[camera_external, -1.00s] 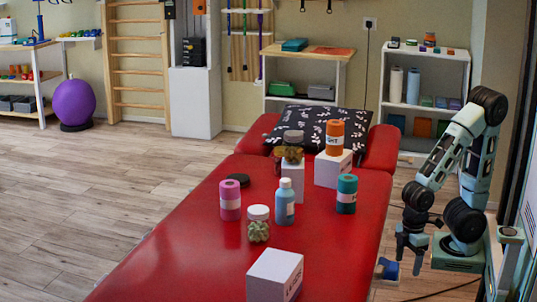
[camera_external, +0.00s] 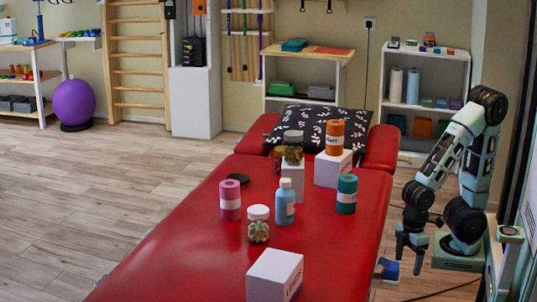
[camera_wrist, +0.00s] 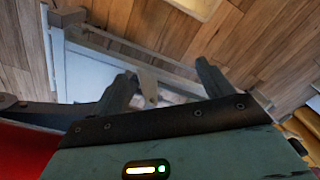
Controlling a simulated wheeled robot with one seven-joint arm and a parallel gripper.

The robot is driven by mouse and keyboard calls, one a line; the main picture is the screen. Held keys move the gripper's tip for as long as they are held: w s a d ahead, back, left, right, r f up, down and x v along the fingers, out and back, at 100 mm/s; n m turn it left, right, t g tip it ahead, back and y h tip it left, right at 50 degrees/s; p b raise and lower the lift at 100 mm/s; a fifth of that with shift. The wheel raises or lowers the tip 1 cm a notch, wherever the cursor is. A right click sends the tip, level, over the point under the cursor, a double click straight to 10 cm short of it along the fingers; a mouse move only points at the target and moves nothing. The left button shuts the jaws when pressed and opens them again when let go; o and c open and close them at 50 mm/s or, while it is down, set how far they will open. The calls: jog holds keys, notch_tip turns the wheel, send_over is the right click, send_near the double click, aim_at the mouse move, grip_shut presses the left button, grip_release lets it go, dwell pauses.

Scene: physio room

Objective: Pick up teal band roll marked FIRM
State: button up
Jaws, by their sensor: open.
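The teal band roll (camera_external: 346,194) stands upright on the red treatment table, near its right edge, with a pale label band around it. The label's wording cannot be read here. My gripper (camera_external: 410,266) hangs beside the table's right edge, to the right of the roll, lower in the picture and apart from it. In the wrist view my gripper (camera_wrist: 172,88) shows two dark fingers spread apart with no roll between them. The teal roll is not seen in the wrist view.
The red table (camera_external: 215,270) also bears a pink roll (camera_external: 230,200), a blue bottle (camera_external: 284,202), jars, an orange roll (camera_external: 335,137) on a white box (camera_external: 333,169), and a nearer white box (camera_external: 275,275). A black lid lies behind the pink roll. Wooden floor surrounds the table.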

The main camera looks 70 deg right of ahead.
notch_tip(320, 180, up, 48)
jog(key=w+d+m+g+p, duration=0.1)
jog(key=d+m+g+p, duration=0.15)
jog(key=p, duration=4.85)
jog(key=m+t+y+b, duration=1.25)
jog(key=m+t, duration=0.25)
jog(key=m, duration=1.7)
send_near(340, 182)
jog(key=p+x, duration=0.4)
jog(key=x, duration=0.5)
jog(key=shift+p, duration=0.4)
jog(key=shift+s, duration=0.1)
jog(key=shift+c, duration=0.3)
